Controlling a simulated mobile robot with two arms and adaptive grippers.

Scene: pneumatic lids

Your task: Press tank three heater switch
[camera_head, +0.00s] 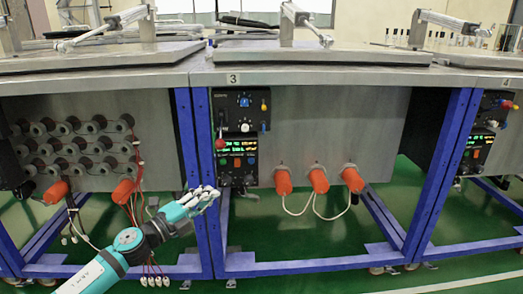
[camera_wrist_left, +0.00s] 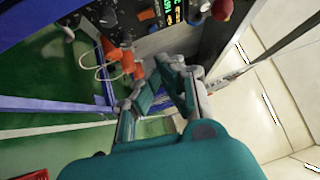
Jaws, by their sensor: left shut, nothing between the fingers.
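The tank marked with a 3 label (camera_head: 233,79) has a black control panel (camera_head: 238,150) at the left of its steel front. The panel carries green-lit displays, a red knob (camera_head: 220,144), a small orange switch (camera_head: 237,162) and a blue one (camera_head: 251,161). Lettering is too small to read, so I cannot tell which is the heater switch. My left gripper (camera_head: 205,196) is shut and empty, just below the panel, in front of the blue leg. In the left wrist view the gripper (camera_wrist_left: 177,68) points toward the panel (camera_wrist_left: 135,18), apart from it. My right gripper is out of view.
Orange plugs (camera_head: 318,178) with white cables hang right of the panel. A blue frame leg (camera_head: 202,170) stands behind my gripper. Tank four's panel (camera_head: 485,130) is at far right. Green floor lies below.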

